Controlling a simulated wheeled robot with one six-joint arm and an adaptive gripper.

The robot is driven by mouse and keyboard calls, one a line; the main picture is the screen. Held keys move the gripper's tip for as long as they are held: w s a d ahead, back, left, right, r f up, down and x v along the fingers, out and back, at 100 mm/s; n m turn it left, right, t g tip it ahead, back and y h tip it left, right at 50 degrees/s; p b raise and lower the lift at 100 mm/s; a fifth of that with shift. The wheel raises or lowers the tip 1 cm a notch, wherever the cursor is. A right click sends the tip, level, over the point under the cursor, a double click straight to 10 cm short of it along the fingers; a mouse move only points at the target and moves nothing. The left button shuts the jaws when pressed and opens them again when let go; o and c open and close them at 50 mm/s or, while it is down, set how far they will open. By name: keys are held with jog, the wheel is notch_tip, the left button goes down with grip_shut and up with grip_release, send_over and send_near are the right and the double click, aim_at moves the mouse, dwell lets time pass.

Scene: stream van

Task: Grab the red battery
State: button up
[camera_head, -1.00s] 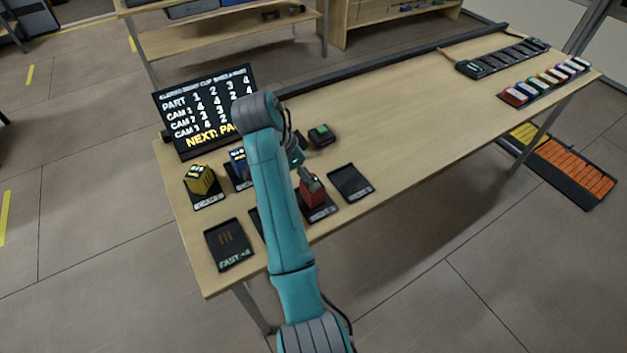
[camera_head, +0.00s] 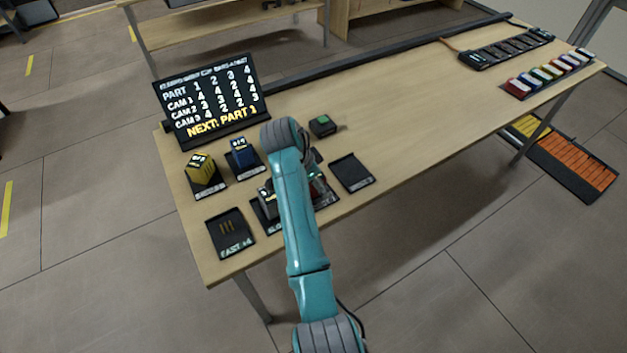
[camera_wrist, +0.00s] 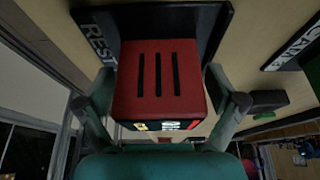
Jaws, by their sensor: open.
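The red battery (camera_wrist: 160,85) fills the middle of the wrist view, with three dark slots on its face and a label at its lower edge. It sits at a black holder (camera_wrist: 205,35) marked REST. My gripper (camera_wrist: 160,88) is open, with one finger on each side of the battery. I cannot tell whether either finger touches it. In the head view my arm hides most of the battery and gripper.
A yellow battery (camera_head: 202,170), a blue battery (camera_head: 241,153) and a green-topped block (camera_head: 322,126) stand nearby. A grey block (camera_head: 267,200) is just left of my arm. An empty black pad (camera_head: 352,172) lies to the right. The table's right middle (camera_head: 430,110) is clear.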

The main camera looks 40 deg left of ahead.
jog(key=c, duration=1.4)
jog(key=shift+r, duration=0.1)
